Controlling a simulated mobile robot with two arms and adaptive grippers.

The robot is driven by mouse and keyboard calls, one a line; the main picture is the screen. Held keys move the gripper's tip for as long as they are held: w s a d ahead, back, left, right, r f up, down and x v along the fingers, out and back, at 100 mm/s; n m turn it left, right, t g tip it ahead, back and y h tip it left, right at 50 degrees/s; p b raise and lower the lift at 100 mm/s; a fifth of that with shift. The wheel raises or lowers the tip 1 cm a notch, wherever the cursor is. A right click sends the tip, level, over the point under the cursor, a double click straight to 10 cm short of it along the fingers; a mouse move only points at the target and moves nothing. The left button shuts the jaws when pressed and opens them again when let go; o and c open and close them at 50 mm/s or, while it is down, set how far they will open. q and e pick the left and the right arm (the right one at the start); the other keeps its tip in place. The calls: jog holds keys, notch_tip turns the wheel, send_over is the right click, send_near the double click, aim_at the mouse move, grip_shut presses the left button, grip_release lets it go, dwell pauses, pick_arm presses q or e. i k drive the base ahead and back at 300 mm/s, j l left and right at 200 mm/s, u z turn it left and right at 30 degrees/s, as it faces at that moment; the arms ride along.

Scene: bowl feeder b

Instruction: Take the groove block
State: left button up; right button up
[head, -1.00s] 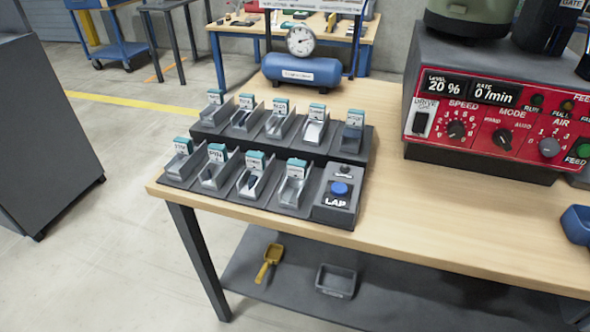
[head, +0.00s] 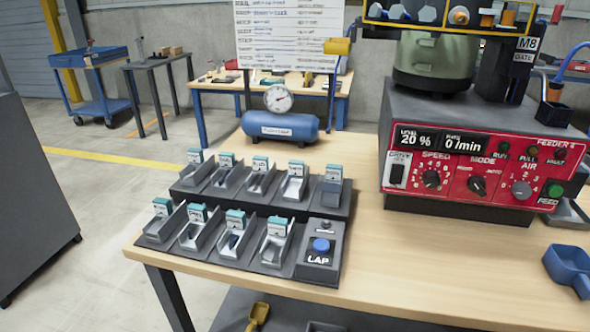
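A dark two-tier rack (head: 352,204) stands on the wooden table, with several bays in two rows. Each bay has a small teal-topped label card at its back, too small to read. Grey metal pieces or trays sit in the bays. One front-row bay holds a dark piece (head: 232,242), and a dark blue-grey piece (head: 332,187) fills the right end of the back row. I cannot tell which of these, if any, is the groove block. Neither of my grippers is in view.
A blue button (head: 321,245) marked LAP is at the rack's front right. A red-fronted feeder control box (head: 470,166) stands right, a blue scoop (head: 568,264) at the right edge, and a blue tank with a gauge (head: 280,126) behind. Table (head: 420,265) between rack and scoop is clear.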

aim_at(274, 252)
jog(key=i+j+z, duration=0.1)
jog(key=j+z, duration=0.4)
jog(key=z, duration=0.2)
jog(key=i+j+z, duration=0.1)
jog(key=j+z, duration=0.25)
